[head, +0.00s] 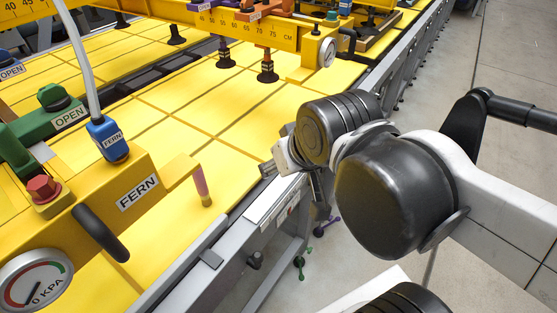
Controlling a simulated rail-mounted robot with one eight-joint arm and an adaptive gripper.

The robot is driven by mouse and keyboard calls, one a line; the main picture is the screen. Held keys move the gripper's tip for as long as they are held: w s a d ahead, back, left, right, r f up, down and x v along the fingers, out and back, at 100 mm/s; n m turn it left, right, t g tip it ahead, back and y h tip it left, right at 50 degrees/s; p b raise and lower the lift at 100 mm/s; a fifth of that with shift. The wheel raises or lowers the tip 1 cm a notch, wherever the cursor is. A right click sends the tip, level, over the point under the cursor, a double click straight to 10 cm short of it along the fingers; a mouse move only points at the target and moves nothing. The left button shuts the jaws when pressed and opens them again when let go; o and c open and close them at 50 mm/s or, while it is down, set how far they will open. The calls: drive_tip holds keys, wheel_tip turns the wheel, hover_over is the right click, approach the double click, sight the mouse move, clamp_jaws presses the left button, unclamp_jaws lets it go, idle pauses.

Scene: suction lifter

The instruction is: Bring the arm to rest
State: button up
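My arm reaches in from the right in the head view, with its black and white joints in the middle of the picture. My gripper (292,160) is at the end of the arm, over the grey edge rail of the yellow table (150,97). It is partly hidden by a round black wrist joint, and its fingers do not show clearly. I see nothing held in the part that shows.
A yellow lifter marked FERN (137,193) stands at the left, with a pressure gauge (35,281), a red knob (43,188) and a green OPEN valve (57,113). A second yellow lifter beam (240,32) with black suction cups (267,72) spans the back. Grey floor (510,60) is clear at the right.

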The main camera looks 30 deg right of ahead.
wheel_tip(320, 180, down, 6)
drive_tip(key=b, duration=0.6)
drive_tip(key=shift+f, duration=0.2)
idle(1.7)
